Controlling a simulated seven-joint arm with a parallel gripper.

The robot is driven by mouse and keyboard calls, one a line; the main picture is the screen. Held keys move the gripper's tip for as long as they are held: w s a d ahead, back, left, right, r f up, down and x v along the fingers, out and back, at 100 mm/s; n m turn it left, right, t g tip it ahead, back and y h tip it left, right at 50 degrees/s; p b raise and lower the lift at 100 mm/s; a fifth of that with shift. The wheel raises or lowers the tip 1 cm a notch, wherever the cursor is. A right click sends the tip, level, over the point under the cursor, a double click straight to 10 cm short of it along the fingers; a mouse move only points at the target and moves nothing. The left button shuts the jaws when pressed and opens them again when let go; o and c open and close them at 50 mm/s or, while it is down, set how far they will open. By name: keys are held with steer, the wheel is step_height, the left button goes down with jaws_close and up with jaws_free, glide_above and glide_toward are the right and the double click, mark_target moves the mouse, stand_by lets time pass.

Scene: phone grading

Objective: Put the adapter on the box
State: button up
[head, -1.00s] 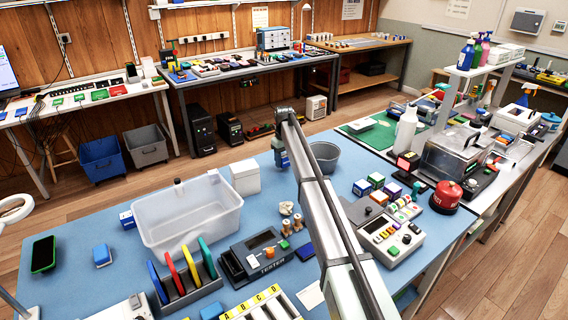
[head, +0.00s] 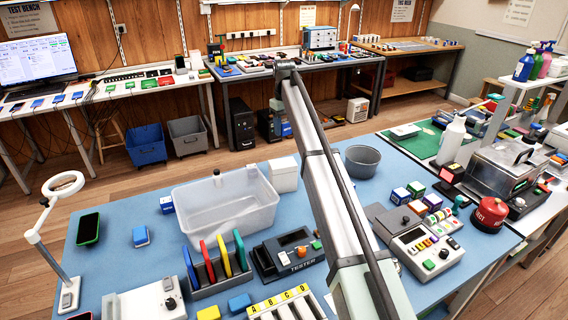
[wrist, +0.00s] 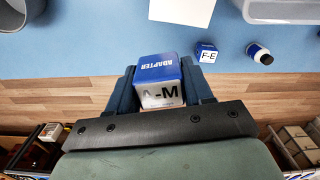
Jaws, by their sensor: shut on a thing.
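The adapter (wrist: 158,72) is a blue-topped cube with a white side lettered A-M, seen in the wrist view. My gripper (wrist: 160,86) is shut on it, with a finger on each side. In the head view my gripper (head: 281,108) is at the arm's far end, beyond the white box. The white box (head: 284,176) stands on the blue bench between the clear bin and the grey bowl. Its bright top (wrist: 182,10) appears cut off at the upper edge of the wrist view, apart from the adapter. The arm hides part of the bench.
A clear bin (head: 222,212) stands left of the box, and a grey bowl (head: 362,160) to its right. The wrist view shows another cube (wrist: 206,53), lettered F-E, and a small bottle (wrist: 260,54) near the bench edge. Floor (wrist: 60,92) shows beyond that edge.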

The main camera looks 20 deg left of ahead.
mark_target(283, 162)
steer(key=s+d+r+m, duration=0.2)
steer(key=s, duration=0.5)
steer(key=shift+w+a+f, duration=0.1)
steer(key=shift+w+f, duration=0.05)
steer(key=shift+f, duration=4.75)
steer(key=o, duration=1)
steer(key=shift+f, duration=0.1)
step_height(283, 162, up, 12)
steer(key=shift+r, duration=0.15)
